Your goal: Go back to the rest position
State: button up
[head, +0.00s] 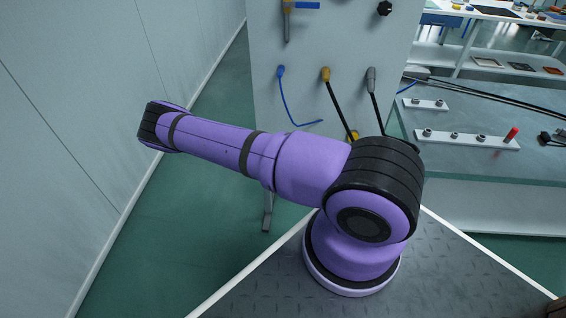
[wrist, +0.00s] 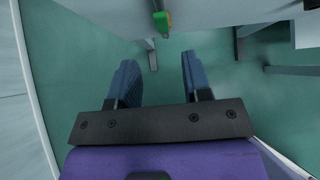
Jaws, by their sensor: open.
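My gripper (wrist: 158,80) shows in the wrist view with its two blue fingers apart and nothing between them. It hangs over the green floor, below and in front of the lower edge of the panel. In the head view the gripper is hidden; my purple arm reaches left across the picture. The upright panel (head: 285,105) stands behind the arm, and its lower part is covered by it.
A bench (head: 470,165) stands right; a wall (head: 60,130) is left. Green floor (head: 190,215) lies between.

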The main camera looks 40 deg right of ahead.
dwell(0.4)
